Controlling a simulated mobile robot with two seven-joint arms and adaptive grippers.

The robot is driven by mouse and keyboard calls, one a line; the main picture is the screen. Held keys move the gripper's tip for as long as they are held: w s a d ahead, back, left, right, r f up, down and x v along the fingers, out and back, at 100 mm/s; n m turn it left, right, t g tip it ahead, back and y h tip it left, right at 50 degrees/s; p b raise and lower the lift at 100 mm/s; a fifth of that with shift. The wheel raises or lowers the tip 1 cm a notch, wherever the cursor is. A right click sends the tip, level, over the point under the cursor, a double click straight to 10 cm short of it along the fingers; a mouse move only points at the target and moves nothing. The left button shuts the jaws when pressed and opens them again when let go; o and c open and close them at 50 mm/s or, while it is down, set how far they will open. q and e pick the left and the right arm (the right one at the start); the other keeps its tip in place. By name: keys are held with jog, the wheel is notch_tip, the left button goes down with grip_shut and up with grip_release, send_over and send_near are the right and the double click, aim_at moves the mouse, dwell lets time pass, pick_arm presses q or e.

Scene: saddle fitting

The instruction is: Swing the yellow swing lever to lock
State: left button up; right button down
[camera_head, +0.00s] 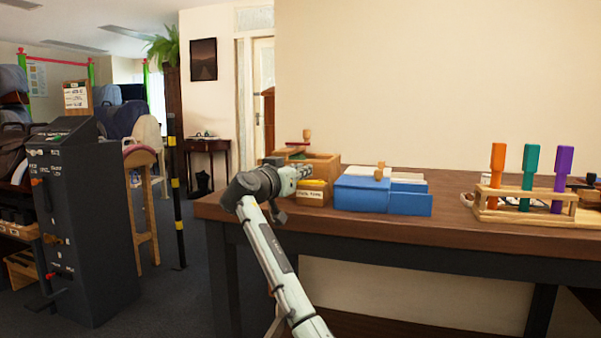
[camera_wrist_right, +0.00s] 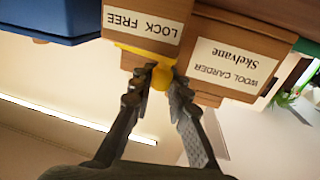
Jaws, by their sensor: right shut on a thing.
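The yellow swing lever shows in the right wrist view as a yellow bar with a rounded knob (camera_wrist_right: 161,77), just by a wooden block with a "LOCK FREE" label (camera_wrist_right: 142,22). My right gripper (camera_wrist_right: 160,84) is shut on the knob, one finger on each side. In the head view, the right gripper (camera_head: 303,172) is at the front of the wooden wool carder (camera_head: 322,160), and a yellow part of the lever (camera_head: 314,184) shows above the small label. The fingertips' contact is too small to make out there. My left gripper is in neither view.
A blue box (camera_head: 362,194) stands on the table (camera_head: 450,230) just right of the carder. A wooden rack (camera_head: 528,213) with orange, green and purple handles is farther right. A dark machine cabinet (camera_head: 80,220) stands on the floor at left.

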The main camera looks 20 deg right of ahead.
jog(key=c, duration=1.4)
grip_release()
jog(key=shift+c, duration=0.2)
jog(key=v, duration=1.2)
